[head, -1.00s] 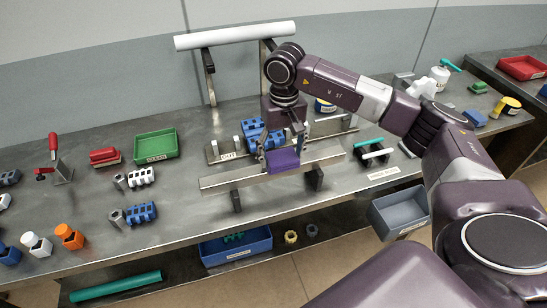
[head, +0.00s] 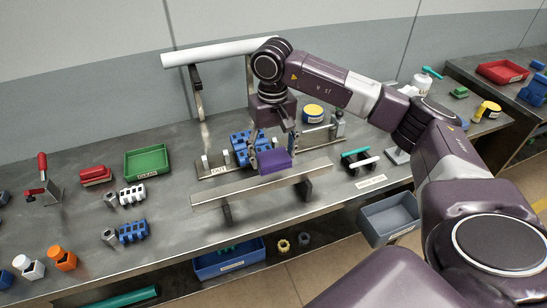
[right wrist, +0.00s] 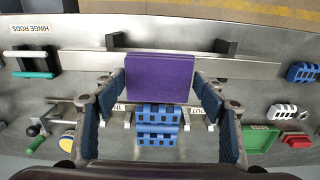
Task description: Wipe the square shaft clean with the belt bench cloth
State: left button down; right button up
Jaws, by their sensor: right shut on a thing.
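The square shaft (head: 225,193) is a long pale metal bar lying level on two dark supports near the bench's front; it also crosses the right wrist view (right wrist: 88,62). The belt bench cloth (head: 276,162) is a folded purple block, also seen in the right wrist view (right wrist: 160,78). My right gripper (head: 271,158) is shut on the cloth, a finger at each side. The cloth is at the shaft's upper back edge, right of its middle, and hides part of it in the wrist view. I cannot tell whether they touch. My left gripper is not in view.
A blue slotted block (head: 240,148) stands behind the shaft on a labelled rail. A white roller (head: 215,53) is raised at the back. Hinge rods (head: 362,158) lie to the right. A green tray (head: 146,161) and several small parts are on the left.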

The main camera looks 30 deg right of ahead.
jog(key=shift+r, duration=0.4)
jog(key=shift+r+p, duration=0.65)
jog(key=shift+r, duration=0.8)
